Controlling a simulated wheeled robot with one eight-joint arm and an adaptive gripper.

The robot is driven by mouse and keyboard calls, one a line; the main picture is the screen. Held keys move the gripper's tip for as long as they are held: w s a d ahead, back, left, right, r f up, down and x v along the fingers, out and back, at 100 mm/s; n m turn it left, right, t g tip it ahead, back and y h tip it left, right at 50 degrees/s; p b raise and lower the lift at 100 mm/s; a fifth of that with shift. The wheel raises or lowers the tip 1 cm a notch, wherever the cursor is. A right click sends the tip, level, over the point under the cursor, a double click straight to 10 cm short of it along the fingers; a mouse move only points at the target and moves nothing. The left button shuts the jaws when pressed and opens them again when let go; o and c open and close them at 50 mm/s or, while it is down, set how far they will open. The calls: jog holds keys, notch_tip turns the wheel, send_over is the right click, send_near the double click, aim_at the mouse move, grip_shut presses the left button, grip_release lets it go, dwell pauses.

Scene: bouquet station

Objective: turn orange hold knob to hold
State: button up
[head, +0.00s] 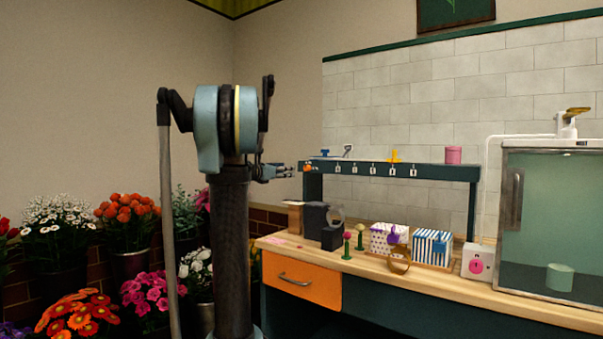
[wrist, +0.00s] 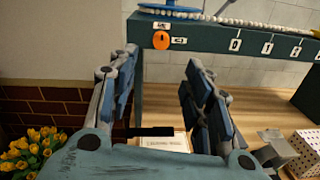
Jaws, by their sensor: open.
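The orange hold knob (wrist: 161,40) sits on the front face of the dark green shelf beam, near its left end. Small white labels are above it and to its right; their text is too small to read. In the head view the knob (head: 308,169) is a small orange spot just right of my fingertips. My gripper (wrist: 161,78) is open, with its two blue finger pads apart and nothing between them. The knob shows beyond the gap between the fingers, apart from them. In the head view my gripper (head: 287,171) points right toward the beam's left end.
The shelf beam (head: 430,172) stands over the wooden workbench (head: 410,278). A blue item (head: 325,153) and a yellow item (head: 394,156) are on top. Dark blocks (head: 316,217) and patterned boxes (head: 432,248) stand below. Flowers (head: 130,215) fill the left.

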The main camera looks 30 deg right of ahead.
aim_at(305, 168)
jog(key=x, duration=1.2)
jog(key=shift+d, duration=0.35)
jog(key=c, duration=1.1)
